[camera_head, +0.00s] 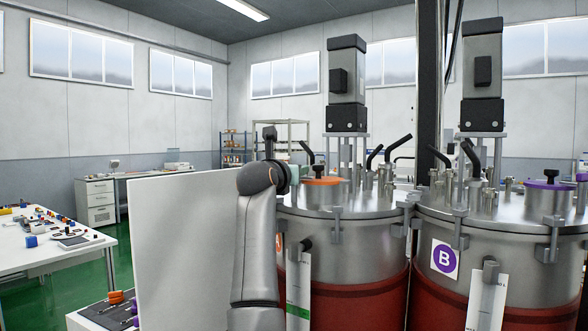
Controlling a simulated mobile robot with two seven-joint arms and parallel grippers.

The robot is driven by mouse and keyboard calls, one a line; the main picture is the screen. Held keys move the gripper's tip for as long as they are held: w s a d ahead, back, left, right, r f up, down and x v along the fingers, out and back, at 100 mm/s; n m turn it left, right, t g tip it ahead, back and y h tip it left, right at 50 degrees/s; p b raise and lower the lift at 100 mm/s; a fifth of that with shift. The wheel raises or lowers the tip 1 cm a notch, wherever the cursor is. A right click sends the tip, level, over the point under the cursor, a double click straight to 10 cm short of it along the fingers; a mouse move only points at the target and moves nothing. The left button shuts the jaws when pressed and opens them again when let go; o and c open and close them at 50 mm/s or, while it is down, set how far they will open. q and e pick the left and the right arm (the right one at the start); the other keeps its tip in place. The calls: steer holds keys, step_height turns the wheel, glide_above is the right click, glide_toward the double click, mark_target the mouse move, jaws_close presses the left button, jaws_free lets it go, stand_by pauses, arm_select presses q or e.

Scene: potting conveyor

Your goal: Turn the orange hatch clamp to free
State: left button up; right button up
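The orange hatch (322,182) is a round orange-topped cover on a short metal neck, on the lid of the left steel vessel (350,250). A black knob (318,171) stands at its middle. Its clamp's position cannot be made out at this size. A grey arm of mine, seemingly the left, rises just left of the hatch and bends away from me at the top. My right gripper is not in view.
The right vessel, marked B (445,259), has a purple hatch (549,185). Motors (346,84) and bent black handles (374,157) rise above the lids. A white panel (188,250) stands left of my arm. A white worktable (50,242) is farther left.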

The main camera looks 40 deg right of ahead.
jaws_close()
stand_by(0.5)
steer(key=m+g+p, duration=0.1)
steer(key=p, duration=0.1)
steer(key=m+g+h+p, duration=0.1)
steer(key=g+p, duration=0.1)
steer(key=p, duration=0.1)
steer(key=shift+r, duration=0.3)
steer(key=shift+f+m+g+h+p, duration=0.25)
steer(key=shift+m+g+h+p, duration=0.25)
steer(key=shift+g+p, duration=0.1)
